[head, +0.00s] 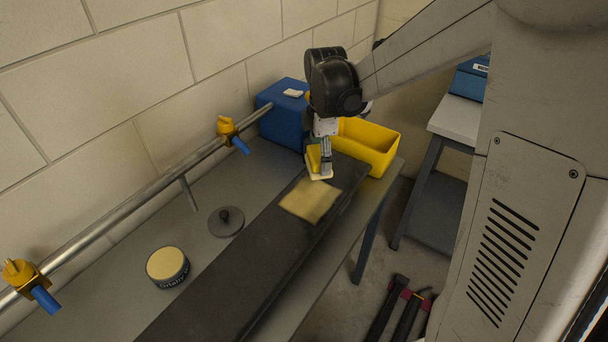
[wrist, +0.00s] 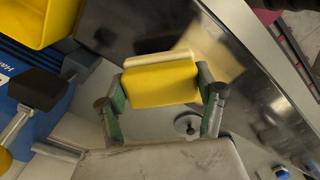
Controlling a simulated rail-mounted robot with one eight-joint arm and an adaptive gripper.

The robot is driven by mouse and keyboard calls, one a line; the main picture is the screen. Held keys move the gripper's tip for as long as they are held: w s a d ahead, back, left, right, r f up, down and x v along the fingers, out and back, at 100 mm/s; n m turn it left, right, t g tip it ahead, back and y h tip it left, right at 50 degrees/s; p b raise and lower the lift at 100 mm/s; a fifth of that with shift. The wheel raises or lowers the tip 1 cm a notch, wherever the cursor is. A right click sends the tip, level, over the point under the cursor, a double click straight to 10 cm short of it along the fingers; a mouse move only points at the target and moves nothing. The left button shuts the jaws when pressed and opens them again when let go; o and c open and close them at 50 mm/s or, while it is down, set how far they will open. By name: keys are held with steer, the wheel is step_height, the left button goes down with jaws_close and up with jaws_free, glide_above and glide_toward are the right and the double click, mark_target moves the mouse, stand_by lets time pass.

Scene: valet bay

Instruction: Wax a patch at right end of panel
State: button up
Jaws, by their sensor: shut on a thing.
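A long dark panel (head: 232,262) lies along the bench. A pale yellow patch (head: 311,200) shows on its surface toward the far end, and also in the wrist view (wrist: 213,58). My gripper (head: 321,164) is shut on a yellow applicator block with a pale pad (wrist: 160,84), with one finger on each side of it. The pad is at the panel's far end, beside the patch; I cannot tell whether it touches the panel. An open round tin with pale yellow wax (head: 167,264) stands on the bench left of the panel. Its dark lid (head: 226,221) lies nearby.
A yellow bin (head: 371,141) stands just beyond the panel's far end, close to my gripper. A blue box (head: 283,113) with a white item on top stands by the wall. A metal rail with yellow and blue fittings (head: 228,127) runs along the bench's back. The bench left of the panel is mostly clear.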

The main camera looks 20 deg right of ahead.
steer(key=shift+r+p, duration=1.1)
steer(key=shift+r, duration=1.15)
